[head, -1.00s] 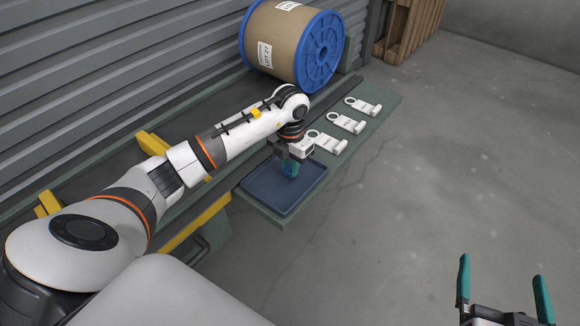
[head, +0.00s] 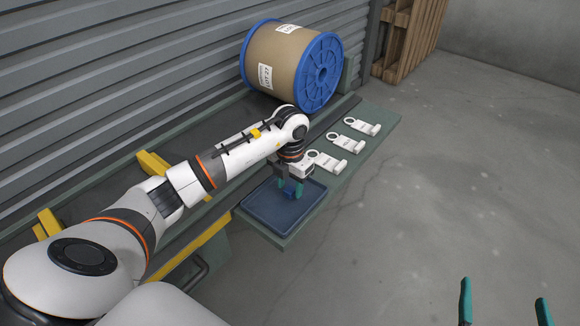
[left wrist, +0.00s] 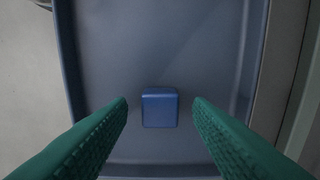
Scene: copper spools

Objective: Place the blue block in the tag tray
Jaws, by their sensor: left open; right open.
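The blue block (left wrist: 160,108) lies on the floor of the dark blue tag tray, and it also shows in the head view (head: 289,195). The tray (head: 262,216) sits on the green bench; its rim shows in the left wrist view (left wrist: 68,60). My left gripper (head: 289,187) is over the tray with its fingers pointing down. In the left wrist view its green fingers (left wrist: 160,103) are open on either side of the block, with a gap on both sides. My right gripper (head: 504,303) is open and empty at the lower right, away from the bench.
Several white tags (head: 346,142) with round holes lie in a row on the bench beyond the tray. A large spool (head: 285,60) with blue flanges stands behind them. Yellow brackets (head: 153,163) line the bench. Open floor (head: 430,180) lies to the right.

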